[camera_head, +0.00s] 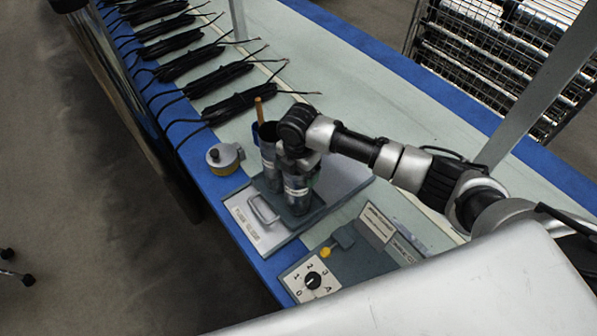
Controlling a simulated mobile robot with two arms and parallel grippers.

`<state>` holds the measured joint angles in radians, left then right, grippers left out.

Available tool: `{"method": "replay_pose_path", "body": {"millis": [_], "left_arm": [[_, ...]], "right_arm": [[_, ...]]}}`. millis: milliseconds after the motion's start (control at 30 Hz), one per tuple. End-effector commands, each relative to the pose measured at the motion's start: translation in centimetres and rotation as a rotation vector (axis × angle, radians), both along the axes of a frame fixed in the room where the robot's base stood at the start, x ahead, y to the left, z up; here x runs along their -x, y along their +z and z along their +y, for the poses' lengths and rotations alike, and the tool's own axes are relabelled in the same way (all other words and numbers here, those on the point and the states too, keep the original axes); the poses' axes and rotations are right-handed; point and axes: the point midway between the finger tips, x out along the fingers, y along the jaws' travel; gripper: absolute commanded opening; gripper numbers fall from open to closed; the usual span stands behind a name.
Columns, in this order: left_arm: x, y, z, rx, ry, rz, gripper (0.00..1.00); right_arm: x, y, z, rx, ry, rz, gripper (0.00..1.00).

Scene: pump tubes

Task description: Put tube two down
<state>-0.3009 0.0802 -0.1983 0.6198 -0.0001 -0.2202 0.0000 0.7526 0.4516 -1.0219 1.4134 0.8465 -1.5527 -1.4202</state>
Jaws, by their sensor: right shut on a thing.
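My right gripper (298,160) reaches in from the right and points down over the tube stand. It is shut on a metallic tube (298,193) with a pale label, which looks upright. The tube's lower end is at the grey block (303,217) of the stand; I cannot tell if it is seated or just above it. A second grey tube (268,165) with a dark open top stands just left of it. The stand's light plate (243,222) has printed lettering and a metal handle (262,209). My left gripper is not in view.
A control box with a dial (312,280) stands in front. Black cable bundles (240,101) line the back left. A brown stick (259,110) rises behind the tubes. The table's right is clear.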

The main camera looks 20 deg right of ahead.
Motion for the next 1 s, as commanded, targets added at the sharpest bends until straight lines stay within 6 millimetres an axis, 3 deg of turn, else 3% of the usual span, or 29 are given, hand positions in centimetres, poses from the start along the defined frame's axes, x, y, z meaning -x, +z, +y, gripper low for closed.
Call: {"method": "replay_pose_path", "body": {"millis": [133,500,533,600,867,1000], "left_arm": [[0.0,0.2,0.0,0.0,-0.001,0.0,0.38],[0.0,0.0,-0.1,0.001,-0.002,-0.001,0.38],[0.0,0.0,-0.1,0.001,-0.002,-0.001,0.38],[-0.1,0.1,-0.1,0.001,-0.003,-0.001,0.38],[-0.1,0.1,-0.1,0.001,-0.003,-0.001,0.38],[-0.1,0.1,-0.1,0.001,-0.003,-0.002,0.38]], "right_arm": [[0.0,-1.2,0.0,-0.001,-0.001,-0.001,0.47],[0.0,-1.6,0.0,-0.001,0.0,-0.002,0.47],[0.0,-1.6,0.0,-0.001,0.0,-0.001,0.84],[0.0,-1.6,0.0,-0.001,0.0,-0.001,0.92],[0.0,-1.5,0.0,-0.001,0.0,-0.001,0.92],[-0.1,-0.4,0.0,-0.001,0.0,-0.004,0.92]]}}
